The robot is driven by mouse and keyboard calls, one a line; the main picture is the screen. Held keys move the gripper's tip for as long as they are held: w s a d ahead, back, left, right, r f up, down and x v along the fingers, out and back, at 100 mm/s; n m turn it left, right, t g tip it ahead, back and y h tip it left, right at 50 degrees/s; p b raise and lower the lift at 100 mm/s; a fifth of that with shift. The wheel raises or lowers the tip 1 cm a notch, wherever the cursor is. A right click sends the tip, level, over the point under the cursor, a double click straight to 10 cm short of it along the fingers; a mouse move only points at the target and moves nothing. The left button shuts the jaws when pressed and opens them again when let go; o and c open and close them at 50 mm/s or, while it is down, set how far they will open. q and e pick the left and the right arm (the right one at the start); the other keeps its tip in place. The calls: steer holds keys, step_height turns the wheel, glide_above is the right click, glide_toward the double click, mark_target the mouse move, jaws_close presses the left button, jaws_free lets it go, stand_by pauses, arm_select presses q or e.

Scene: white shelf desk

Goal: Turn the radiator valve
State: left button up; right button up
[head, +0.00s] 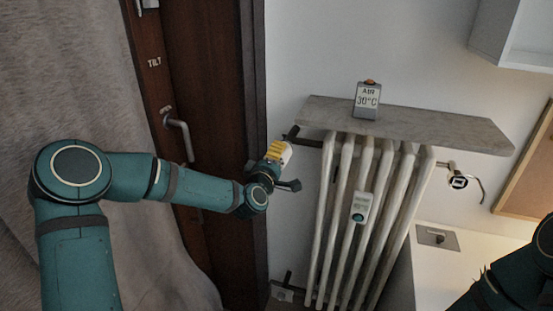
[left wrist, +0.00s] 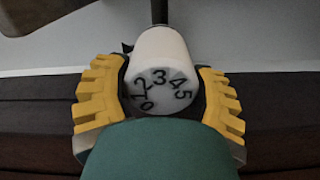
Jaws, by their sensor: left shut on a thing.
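The radiator valve is a white round knob (left wrist: 163,50) with numbers 0 to 5 on its end face, the 3 near the top in the left wrist view. In the head view the knob (head: 286,148) sits on a dark pipe at the radiator's upper left. My left gripper (head: 275,155) is shut on it, its yellow ridged fingers on either side of the knob in the left wrist view (left wrist: 163,80). A teal housing hides the lower part of that view. My right gripper is outside the frames; only part of that arm shows at lower right.
The white ribbed radiator (head: 385,180) carries a meter reading 45°C or similar (head: 361,207). A grey stone shelf (head: 430,125) above it holds an air display reading 30°C (head: 367,100). A brown door frame (head: 215,90) with a handle (head: 181,135) stands close left of the valve.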

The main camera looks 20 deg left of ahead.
arm_select(q)
steer(key=o, duration=1.2)
steer(key=s, duration=1.2)
steer(key=shift+a, duration=0.25)
